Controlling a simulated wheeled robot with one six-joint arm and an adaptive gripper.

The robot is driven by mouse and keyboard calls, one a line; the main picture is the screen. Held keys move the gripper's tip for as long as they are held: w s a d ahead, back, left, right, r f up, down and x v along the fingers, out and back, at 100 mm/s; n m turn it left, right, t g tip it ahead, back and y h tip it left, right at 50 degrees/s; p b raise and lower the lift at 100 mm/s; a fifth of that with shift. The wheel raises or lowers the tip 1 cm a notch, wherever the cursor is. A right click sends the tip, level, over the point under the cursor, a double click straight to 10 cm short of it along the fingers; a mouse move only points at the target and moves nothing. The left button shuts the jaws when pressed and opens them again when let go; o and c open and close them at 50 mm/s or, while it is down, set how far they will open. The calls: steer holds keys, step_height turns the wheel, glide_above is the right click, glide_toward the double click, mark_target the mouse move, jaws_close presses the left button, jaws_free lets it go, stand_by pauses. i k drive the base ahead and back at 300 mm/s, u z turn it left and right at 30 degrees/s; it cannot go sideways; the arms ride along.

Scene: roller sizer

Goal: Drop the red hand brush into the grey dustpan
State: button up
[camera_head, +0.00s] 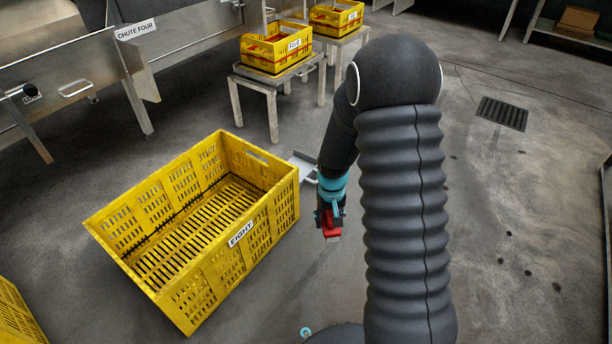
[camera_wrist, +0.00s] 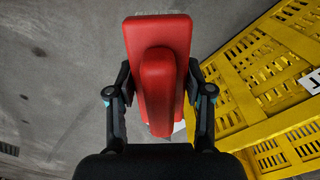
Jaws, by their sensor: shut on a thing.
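My gripper (camera_head: 329,210) is shut on the red hand brush (camera_head: 330,228) and holds it in the air, to the right of the yellow crate. In the wrist view the brush (camera_wrist: 158,35) lies between the two fingers of my gripper (camera_wrist: 158,92), its red back and raised grip facing the camera. A little of the pale bristles shows at its lower end in the head view. The grey dustpan (camera_head: 303,163) lies on the floor beyond the brush, by the crate's far right corner. The crate and my arm partly hide it.
The empty yellow crate marked EIGHT (camera_head: 270,212) stands on the floor just left of my gripper; it also shows in the wrist view (camera_wrist: 240,137). Two more yellow crates stand on small tables (camera_head: 277,80) at the back. The floor at right is open, with a drain grate (camera_head: 502,113).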

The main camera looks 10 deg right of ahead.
mark_target(301, 172)
steer(key=u, duration=0.1)
steer(key=k, duration=0.4)
steer(key=z, duration=0.95)
steer(key=i, duration=2.05)
steer(key=u, duration=1.15)
steer(key=i, duration=0.25)
steer(key=u, duration=0.1)
